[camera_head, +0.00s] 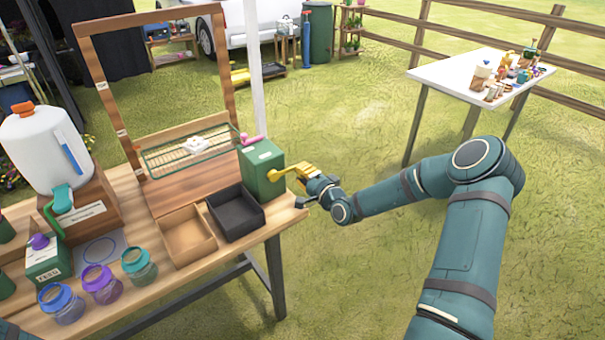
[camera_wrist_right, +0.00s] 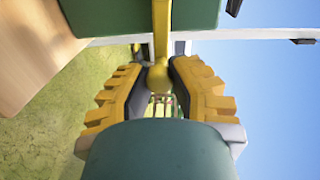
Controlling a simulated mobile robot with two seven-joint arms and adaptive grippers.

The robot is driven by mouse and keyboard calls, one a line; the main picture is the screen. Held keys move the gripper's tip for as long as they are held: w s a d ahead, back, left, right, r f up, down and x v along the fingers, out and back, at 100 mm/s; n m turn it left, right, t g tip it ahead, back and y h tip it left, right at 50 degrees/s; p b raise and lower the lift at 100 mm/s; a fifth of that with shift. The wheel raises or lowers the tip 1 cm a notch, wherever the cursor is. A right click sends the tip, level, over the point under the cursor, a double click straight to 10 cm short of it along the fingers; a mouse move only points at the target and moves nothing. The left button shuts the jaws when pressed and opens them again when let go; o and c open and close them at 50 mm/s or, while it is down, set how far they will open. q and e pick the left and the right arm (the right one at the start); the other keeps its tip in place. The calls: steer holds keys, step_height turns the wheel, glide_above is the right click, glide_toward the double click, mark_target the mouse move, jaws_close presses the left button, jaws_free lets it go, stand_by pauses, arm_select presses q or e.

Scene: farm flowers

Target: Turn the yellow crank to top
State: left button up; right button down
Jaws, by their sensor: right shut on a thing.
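The yellow crank (camera_head: 284,174) sits on the side of a green box (camera_head: 262,165) at the right end of the wooden table. Its arm points right, away from the box. My right gripper (camera_head: 305,173) is at the crank's outer end. In the right wrist view, the crank (camera_wrist_right: 161,32) runs down from the green box (camera_wrist_right: 105,18), and its rounded end lies between the yellow-padded fingers of my right gripper (camera_wrist_right: 158,78), which are shut on it. My left gripper is not in view.
A black tray (camera_head: 252,224) and a brown tray (camera_head: 190,255) sit in front of the green box. A wooden frame (camera_head: 222,60) with a wire rack (camera_head: 180,160) stands behind. Jars (camera_head: 100,285) and a white jug (camera_head: 40,145) are at left. Grass lies right of the table.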

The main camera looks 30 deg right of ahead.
stand_by(0.4)
steer(key=c, duration=0.8)
jaws_free()
steer(key=s+d, duration=0.1)
steer(key=s, duration=1.1)
steer(key=shift+r, duration=0.3)
